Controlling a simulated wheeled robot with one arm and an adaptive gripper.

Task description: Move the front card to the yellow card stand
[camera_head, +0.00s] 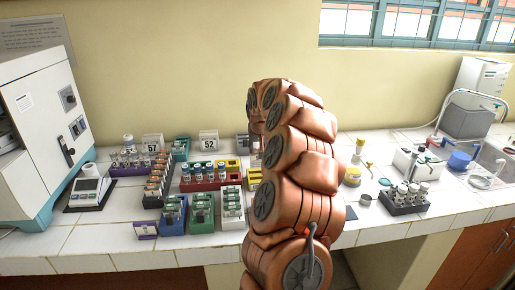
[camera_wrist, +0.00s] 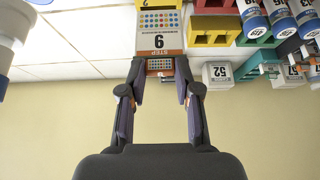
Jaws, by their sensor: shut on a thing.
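My gripper (camera_wrist: 159,85) shows in the wrist view with its two fingers shut on a card (camera_wrist: 158,40). The card is white with an upside-down printed number, a grid of coloured dots and a brown band. A second dotted piece (camera_wrist: 160,64) shows just beyond the band, between the fingers; I cannot tell whether it is a separate card. Yellow open blocks (camera_wrist: 213,40) are right of the card in the wrist view; I cannot tell which is the yellow card stand. In the head view my arm hides the gripper and the card.
White number cards (camera_head: 209,140) stand at the back of the counter. Several coloured vial racks (camera_head: 201,212) crowd the counter left of my arm. A white incubator (camera_head: 38,130) stands far left. A dark vial rack (camera_head: 404,202) and a sink (camera_head: 492,160) are right.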

